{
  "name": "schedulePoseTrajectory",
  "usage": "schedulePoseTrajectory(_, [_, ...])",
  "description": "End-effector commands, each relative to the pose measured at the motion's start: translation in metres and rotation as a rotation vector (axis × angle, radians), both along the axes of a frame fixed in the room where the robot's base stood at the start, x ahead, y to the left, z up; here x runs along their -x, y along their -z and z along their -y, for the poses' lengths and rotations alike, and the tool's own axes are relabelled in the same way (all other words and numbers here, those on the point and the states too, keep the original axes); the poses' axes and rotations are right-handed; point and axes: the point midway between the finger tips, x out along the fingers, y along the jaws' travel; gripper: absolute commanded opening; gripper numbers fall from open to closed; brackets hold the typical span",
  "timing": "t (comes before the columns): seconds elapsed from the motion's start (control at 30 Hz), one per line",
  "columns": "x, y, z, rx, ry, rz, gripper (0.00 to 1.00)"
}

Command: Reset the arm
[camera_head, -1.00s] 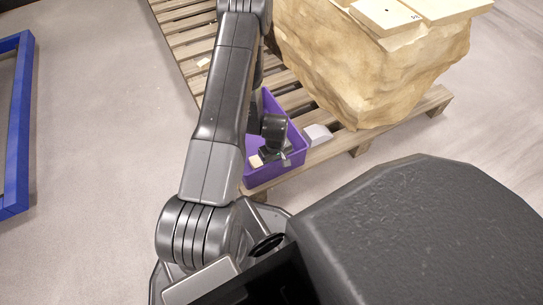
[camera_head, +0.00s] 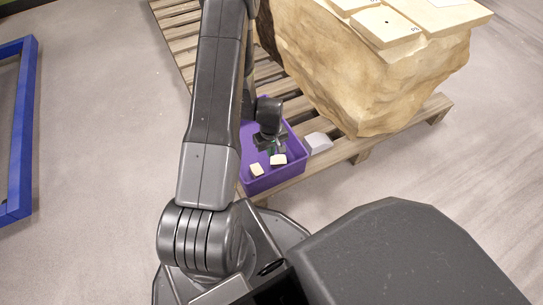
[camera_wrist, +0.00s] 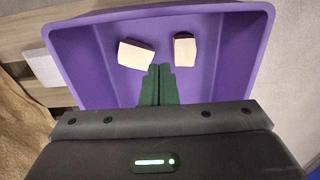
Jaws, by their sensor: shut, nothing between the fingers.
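My gripper (camera_wrist: 159,84) is shut and empty in the wrist view, its two dark fingers together. It is over a purple bin (camera_wrist: 92,70), with the fingertips just short of two pale blocks inside. One pale block (camera_wrist: 136,55) lies left of the fingertips and another (camera_wrist: 184,49) lies to the right. In the head view the gripper (camera_head: 271,150) is above the purple bin (camera_head: 273,179), partly covering its inside. The two blocks show there too, one (camera_head: 257,169) at the left and one (camera_head: 278,159) by the gripper.
The bin stands on a wooden pallet (camera_head: 407,120) beside a large tan rock (camera_head: 370,85) with flat pale slabs (camera_head: 385,27) on top. A light grey block (camera_head: 318,142) sits right of the bin. A blue frame (camera_head: 22,130) lies at the left; the grey floor between is clear.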

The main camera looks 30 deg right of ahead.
Motion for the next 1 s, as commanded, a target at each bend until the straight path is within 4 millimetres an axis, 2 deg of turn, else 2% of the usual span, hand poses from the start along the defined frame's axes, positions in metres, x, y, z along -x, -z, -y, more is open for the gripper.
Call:
schedulePoseTrajectory(0.03, [0.000,-0.010,0.000,0.001,0.000,0.001,0.00])
schedulePoseTrajectory(0.2, [0.000,-0.021,0.000,-0.001,0.000,-0.001,0.00])
schedulePoseTrajectory(0.6, [0.000,-0.019,0.000,-0.001,0.000,-0.001,0.00])
schedulePoseTrajectory(0.77, [0.000,-0.004,0.000,-0.001,0.000,-0.001,0.00])
schedulePoseTrajectory(1.0, [0.001,0.043,-0.001,-0.002,0.000,-0.003,0.00])
